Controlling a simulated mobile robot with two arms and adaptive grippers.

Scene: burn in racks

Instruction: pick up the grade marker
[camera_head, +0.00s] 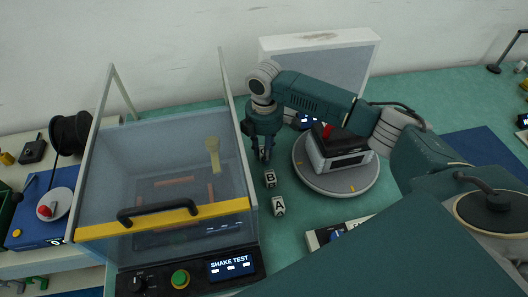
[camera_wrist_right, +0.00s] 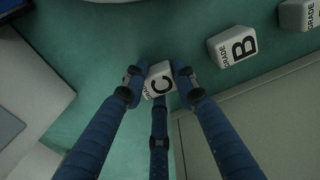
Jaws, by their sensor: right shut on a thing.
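My right gripper (camera_head: 263,157) points down between the clear shake-test box and the grey round turntable. In the right wrist view its blue fingers (camera_wrist_right: 158,78) are shut on a white grade marker lettered C (camera_wrist_right: 160,82). That marker cannot be made out in the head view. A grade marker lettered B (camera_head: 270,179) stands just in front of the gripper, and one lettered A (camera_head: 279,206) stands nearer. Both also show to the right in the wrist view, B (camera_wrist_right: 233,47) and A (camera_wrist_right: 299,14). My left gripper is not in view.
The shake-test box (camera_head: 150,165), with a yellow-edged lid and black handle, stands close on the left. The turntable (camera_head: 342,190) with a black-and-white device (camera_head: 345,160) is on the right. A large pale panel (camera_head: 325,62) stands behind. Green bench surface (camera_head: 300,232) is bare beside the markers.

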